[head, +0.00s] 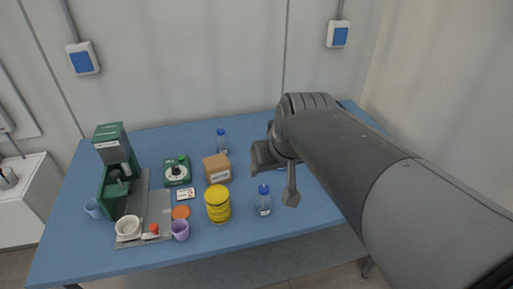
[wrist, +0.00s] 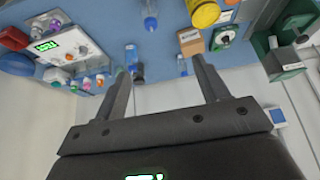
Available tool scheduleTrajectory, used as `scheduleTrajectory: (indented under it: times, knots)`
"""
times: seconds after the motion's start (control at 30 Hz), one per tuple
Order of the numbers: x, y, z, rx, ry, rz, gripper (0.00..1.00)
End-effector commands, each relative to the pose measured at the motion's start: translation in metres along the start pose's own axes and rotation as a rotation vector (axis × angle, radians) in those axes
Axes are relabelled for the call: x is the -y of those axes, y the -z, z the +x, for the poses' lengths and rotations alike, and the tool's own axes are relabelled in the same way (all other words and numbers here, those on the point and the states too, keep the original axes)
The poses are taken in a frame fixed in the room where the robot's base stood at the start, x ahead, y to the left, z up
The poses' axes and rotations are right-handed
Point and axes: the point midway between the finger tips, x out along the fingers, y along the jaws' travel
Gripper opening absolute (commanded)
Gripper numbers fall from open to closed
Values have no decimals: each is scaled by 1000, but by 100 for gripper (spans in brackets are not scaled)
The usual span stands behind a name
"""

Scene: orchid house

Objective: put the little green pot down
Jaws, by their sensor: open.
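My gripper (wrist: 160,68) is open, with its two fingers wide apart and nothing between them in the wrist view. In the head view it is above the right half of the blue table (head: 110,255), partly hidden by my arm. I cannot pick out the little green pot with certainty. A small green thing (head: 183,159) shows at the back of a green-and-white device with a round dial (head: 177,173), left of the box; it is too small to identify. Several small coloured containers (wrist: 87,83) stand at the table edge in the wrist view.
A yellow tin (head: 217,204), a cardboard box (head: 217,168) and blue-capped bottles (head: 264,202) (head: 222,143) stand mid-table. A green machine (head: 116,165), a white bowl (head: 128,228) and a purple cup (head: 180,230) are left. The front right table is bare.

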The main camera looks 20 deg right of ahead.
Motion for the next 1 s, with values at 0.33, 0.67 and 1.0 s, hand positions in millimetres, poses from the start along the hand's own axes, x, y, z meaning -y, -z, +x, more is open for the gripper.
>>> scheduleTrajectory:
  times: [0.33,0.67,1.0]
  knots:
    - [8,-71,-20,12,-28,32,67]
    - [8,-74,-20,14,-30,35,67]
    - [3,-46,-6,-1,-88,-134,90]
